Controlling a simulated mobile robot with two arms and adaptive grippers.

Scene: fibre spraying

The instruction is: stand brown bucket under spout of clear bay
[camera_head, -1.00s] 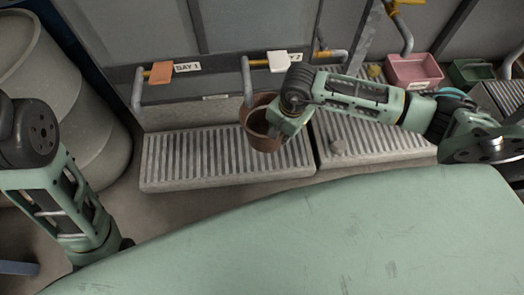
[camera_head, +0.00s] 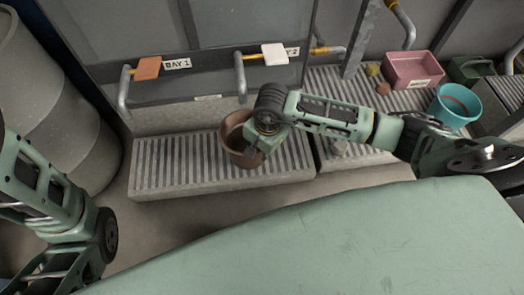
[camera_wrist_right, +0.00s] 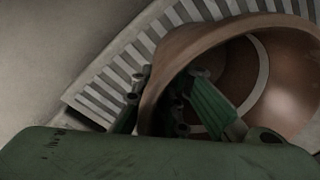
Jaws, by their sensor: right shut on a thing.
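The brown bucket (camera_head: 232,134) is over the left slatted grate (camera_head: 165,165), below and slightly in front of the BAY 2 spout (camera_head: 241,80). Whether its base touches the slats is hard to tell. My right gripper (camera_head: 264,142) is shut on the bucket's near right rim. In the right wrist view the fingers (camera_wrist_right: 165,105) straddle the wall of the bucket (camera_wrist_right: 285,80), which looks empty inside. The BAY 1 spout (camera_head: 123,92), with an orange plate (camera_head: 148,68), is further left. A white plate (camera_head: 274,54) sits by BAY 2. My left gripper is out of view.
The grate left of the bucket is clear.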

